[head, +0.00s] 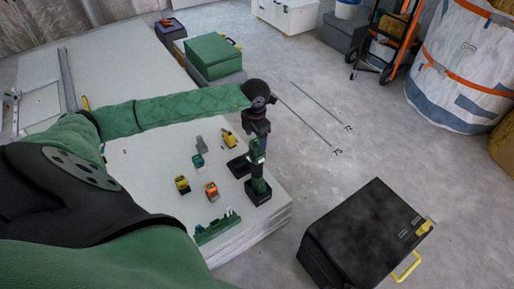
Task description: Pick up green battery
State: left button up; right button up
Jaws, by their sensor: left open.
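A small teal-green block (197,160), which looks like the green battery, lies on the white panel stack (150,160) beside a grey piece. My left gripper (260,143) hangs down over the right side of the stack, to the right of this block and apart from it. It is open; its fingertips are small and hard to make out against a green and black tool (258,184) standing just below. I cannot tell whether they touch the tool. My right gripper is not in view.
A yellow-and-black block (182,185), an orange-and-green block (212,191), a yellow item (229,138) and a green rack (217,228) share the stack. A black case (365,240) stands on the floor at right. A green box (213,56) is behind. The middle floor is clear.

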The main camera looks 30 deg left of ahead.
aim_at(257, 142)
pick_arm(q)
jog(key=f, duration=0.1)
jog(key=f+p, duration=0.1)
jog(key=f, duration=0.2)
jog(key=shift+d+f, duration=0.3)
jog(key=shift+f, duration=0.25)
jog(key=c, duration=1.2)
jog(key=shift+o, duration=0.2)
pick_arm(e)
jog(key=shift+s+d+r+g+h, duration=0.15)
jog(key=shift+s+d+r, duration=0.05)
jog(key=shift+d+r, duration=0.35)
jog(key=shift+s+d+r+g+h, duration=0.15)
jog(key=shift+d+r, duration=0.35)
pick_arm(q)
jog(key=shift+r, duration=0.2)
